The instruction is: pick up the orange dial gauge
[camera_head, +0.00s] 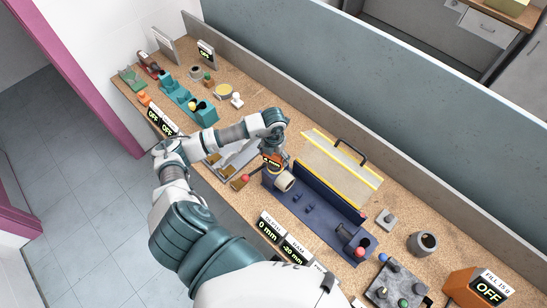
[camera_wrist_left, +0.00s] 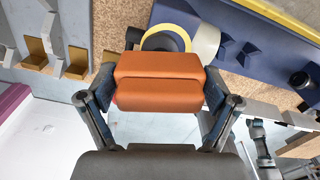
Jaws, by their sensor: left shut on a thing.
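The orange dial gauge (camera_head: 271,161) shows small in the head view, partly hidden by my left gripper (camera_head: 273,153). In the left wrist view the orange body (camera_wrist_left: 158,82) fills the space between the two fingers of my left gripper (camera_wrist_left: 160,88). The gripper is shut on it. The gauge is close to the near left end of the navy fixture, by a beige cylinder (camera_head: 284,181). I cannot tell whether it touches the fixture. My right gripper is not in view.
The navy fixture (camera_head: 325,212) lies along the bench, with a yellow-edged panel (camera_head: 340,168) behind it. A grey tray (camera_head: 237,157) is under my left arm. Teal blocks (camera_head: 190,104) stand to the left. A blue-grey partition (camera_head: 380,95) runs behind the bench.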

